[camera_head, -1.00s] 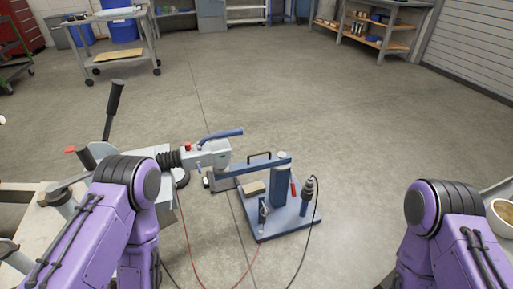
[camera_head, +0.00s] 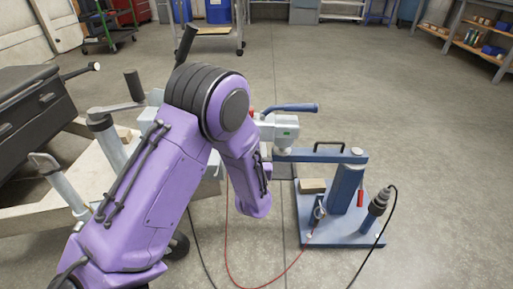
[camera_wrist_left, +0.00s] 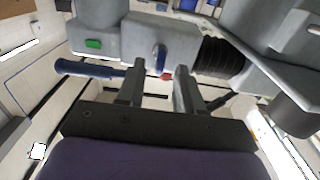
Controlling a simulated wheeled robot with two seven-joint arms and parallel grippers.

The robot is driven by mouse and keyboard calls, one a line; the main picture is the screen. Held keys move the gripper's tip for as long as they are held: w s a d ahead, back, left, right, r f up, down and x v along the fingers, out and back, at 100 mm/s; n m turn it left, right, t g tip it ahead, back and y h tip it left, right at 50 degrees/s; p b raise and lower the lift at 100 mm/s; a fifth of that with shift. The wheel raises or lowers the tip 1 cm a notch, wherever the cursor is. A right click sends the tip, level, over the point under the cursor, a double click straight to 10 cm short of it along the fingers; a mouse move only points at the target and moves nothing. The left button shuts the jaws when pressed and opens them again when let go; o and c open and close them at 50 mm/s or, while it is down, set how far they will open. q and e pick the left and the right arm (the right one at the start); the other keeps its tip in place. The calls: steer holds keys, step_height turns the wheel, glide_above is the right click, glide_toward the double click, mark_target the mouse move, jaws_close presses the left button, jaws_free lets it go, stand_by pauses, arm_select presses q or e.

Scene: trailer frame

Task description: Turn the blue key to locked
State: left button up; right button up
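The grey coupling head (camera_head: 283,135) of the trailer frame is right of my left arm in the head view, with a blue lever handle (camera_head: 290,107) on top. In the left wrist view the coupling head (camera_wrist_left: 120,40) shows a green indicator (camera_wrist_left: 93,44) and a small blue key (camera_wrist_left: 159,56) in its side. The blue handle (camera_wrist_left: 85,68) shows at left. My left gripper (camera_wrist_left: 157,78) is open, its two fingers apart just below the key, with nothing seen between them but a red part (camera_wrist_left: 167,76) beyond. The head view hides this gripper behind my forearm. My right gripper is not in view.
A blue stand (camera_head: 345,190) with a base plate supports the coupling at right, with a black plug (camera_head: 378,202) and cables. The trailer drawbar and a jack handle (camera_head: 133,85) are at left. A black box (camera_head: 35,115) stands at far left. Floor at right is clear.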

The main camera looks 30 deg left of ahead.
arm_select(q)
steer(key=b+x, duration=0.1)
steer(key=x, duration=0.3)
steer(key=shift+w+a, duration=0.15)
steer(key=shift+w, duration=0.05)
jaws_close()
steer(key=n+p, duration=0.2)
steer(key=n, duration=0.2)
steer(key=n+p, duration=0.2)
steer(key=n, duration=0.2)
steer(key=n+p, duration=0.1)
steer(key=n, duration=0.4)
steer(key=shift+f, duration=0.1)
steer(key=n, duration=0.4)
steer(key=shift+s+n, duration=0.1)
steer(key=shift+n, duration=0.2)
